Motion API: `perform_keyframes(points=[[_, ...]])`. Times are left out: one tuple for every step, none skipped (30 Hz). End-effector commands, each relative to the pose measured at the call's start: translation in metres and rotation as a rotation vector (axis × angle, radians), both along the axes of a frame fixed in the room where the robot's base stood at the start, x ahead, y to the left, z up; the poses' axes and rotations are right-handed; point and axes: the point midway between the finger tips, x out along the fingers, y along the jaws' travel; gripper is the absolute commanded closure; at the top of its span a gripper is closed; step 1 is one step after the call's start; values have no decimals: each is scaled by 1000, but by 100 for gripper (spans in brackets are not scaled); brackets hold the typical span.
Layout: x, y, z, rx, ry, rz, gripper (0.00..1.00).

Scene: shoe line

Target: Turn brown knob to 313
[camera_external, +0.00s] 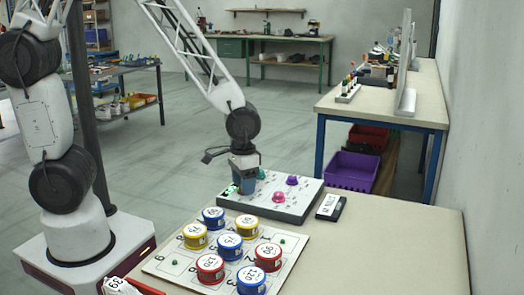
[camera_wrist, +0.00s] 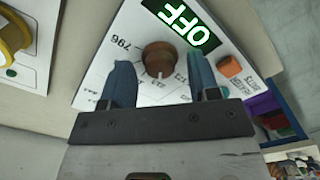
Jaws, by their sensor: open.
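The brown knob (camera_wrist: 159,57) shows in the wrist view on a white panel with printed numbers around it, among them 796. A lit green display (camera_wrist: 182,22) beside it reads OFF. My gripper (camera_wrist: 163,76) is open, with one blue finger on each side of the knob. I cannot tell whether the fingers touch it. In the external view my gripper (camera_external: 245,185) is low over the left part of the control box (camera_external: 262,212), and the brown knob is hidden behind it.
A pink knob (camera_external: 278,197), a purple knob (camera_external: 292,180) and a green knob (camera_external: 261,174) are on the same box. An orange button (camera_wrist: 229,66) is near the brown knob. A board (camera_external: 178,263) with several coloured round pieces lies in front. A black device (camera_external: 331,207) lies to the right.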

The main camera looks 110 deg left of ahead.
Motion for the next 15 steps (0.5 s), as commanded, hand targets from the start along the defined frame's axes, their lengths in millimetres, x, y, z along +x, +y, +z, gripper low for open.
perform_keyframes(points=[[0,0,0,0,0,0,44],[0,0,0,0,0,0,44],[0,0,0,0,0,0,44],[0,0,1,0,0,0,44],[0,0,2,0,0,0,44],[0,0,3,1,-1,0,44],[0,0,4,1,-1,0,44],[0,0,6,1,-1,0,44],[0,0,8,1,-1,0,44],[0,0,10,1,-1,0,44],[0,0,12,1,-2,0,44],[0,0,16,1,-2,0,44],[0,0,19,1,-2,0,44],[0,0,22,1,-1,0,44],[0,0,27,1,-2,0,44]])
